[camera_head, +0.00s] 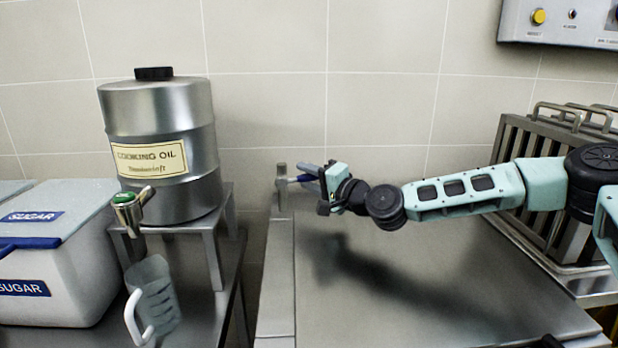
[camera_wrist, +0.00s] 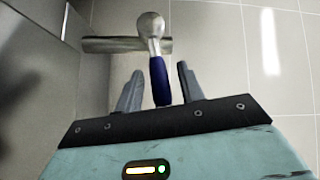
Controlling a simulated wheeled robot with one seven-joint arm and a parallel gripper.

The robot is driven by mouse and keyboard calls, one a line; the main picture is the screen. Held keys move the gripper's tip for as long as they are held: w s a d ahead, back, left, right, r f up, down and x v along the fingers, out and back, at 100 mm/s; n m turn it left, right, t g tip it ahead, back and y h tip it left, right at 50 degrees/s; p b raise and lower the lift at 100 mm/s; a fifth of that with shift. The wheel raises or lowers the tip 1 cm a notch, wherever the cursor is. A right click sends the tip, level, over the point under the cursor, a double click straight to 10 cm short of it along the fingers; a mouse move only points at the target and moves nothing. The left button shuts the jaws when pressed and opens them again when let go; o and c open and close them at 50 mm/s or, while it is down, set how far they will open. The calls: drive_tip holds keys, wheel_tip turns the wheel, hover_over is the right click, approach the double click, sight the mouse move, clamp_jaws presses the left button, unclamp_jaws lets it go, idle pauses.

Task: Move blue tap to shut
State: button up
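The blue tap is a metal tap with a blue lever handle. In the wrist view its blue lever (camera_wrist: 158,80) points toward my gripper (camera_wrist: 160,72) from a round metal head and a horizontal metal pipe (camera_wrist: 112,45). My gripper is open, with one finger on each side of the lever and a visible gap on both sides. In the head view the tap's metal post (camera_head: 282,185) stands at the far left corner of the steel surface, and a bit of the blue lever (camera_head: 303,179) shows by my gripper (camera_head: 311,172), partly hidden by the fingers.
A steel cooking oil drum (camera_head: 160,120) with a green-topped tap (camera_head: 128,205) stands on a stand at left. A clear jug (camera_head: 155,290) and sugar bins (camera_head: 60,265) are near it. Metal baskets (camera_head: 530,145) stand at right. The steel lid (camera_head: 390,290) below my arm is clear.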

clamp_jaws()
drive_tip(key=shift+r, duration=0.1)
